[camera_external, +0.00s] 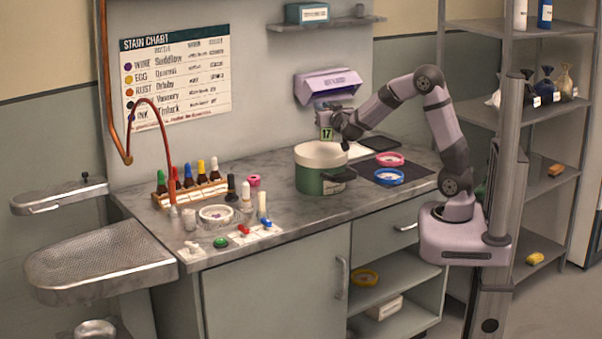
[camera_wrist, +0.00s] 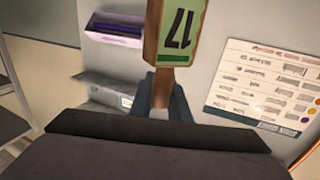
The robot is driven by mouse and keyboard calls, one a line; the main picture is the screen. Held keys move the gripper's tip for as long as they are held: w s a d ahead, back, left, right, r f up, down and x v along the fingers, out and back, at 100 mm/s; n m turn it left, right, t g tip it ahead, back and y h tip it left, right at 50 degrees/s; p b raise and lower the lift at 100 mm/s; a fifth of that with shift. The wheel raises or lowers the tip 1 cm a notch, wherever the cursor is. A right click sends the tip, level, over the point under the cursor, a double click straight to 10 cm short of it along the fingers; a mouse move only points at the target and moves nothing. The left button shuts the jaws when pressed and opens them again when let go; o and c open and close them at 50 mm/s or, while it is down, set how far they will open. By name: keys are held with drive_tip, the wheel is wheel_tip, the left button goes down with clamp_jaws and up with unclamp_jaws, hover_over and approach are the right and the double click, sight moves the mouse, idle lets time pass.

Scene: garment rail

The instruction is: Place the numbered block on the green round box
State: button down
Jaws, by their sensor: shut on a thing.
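The numbered block (camera_external: 326,134) has a green face with a dark 17 on it. It also shows upside down at the top of the wrist view (camera_wrist: 181,32), with wooden sides. My gripper (camera_external: 337,120) is shut on the block; its dark fingers (camera_wrist: 160,95) show below the block in the wrist view. The green round box (camera_external: 316,184) stands on the counter with a pale, wide lid and a dark handle-like part at its right. The block appears above the lid; I cannot tell whether there is a gap between them.
A purple dispenser (camera_external: 328,84) hangs on the wall behind my gripper. Pink (camera_external: 390,158) and blue (camera_external: 389,176) rings lie on a dark mat to the right. A rack of dropper bottles (camera_external: 190,187) and small dishes stand on the left of the grey counter (camera_external: 270,165).

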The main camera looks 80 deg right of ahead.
drive_tip(key=shift+f, duration=1.85)
drive_tip(key=shift+f, duration=0.15)
drive_tip(key=c, duration=1.7)
unclamp_jaws()
drive_tip(key=shift+o, duration=0.2)
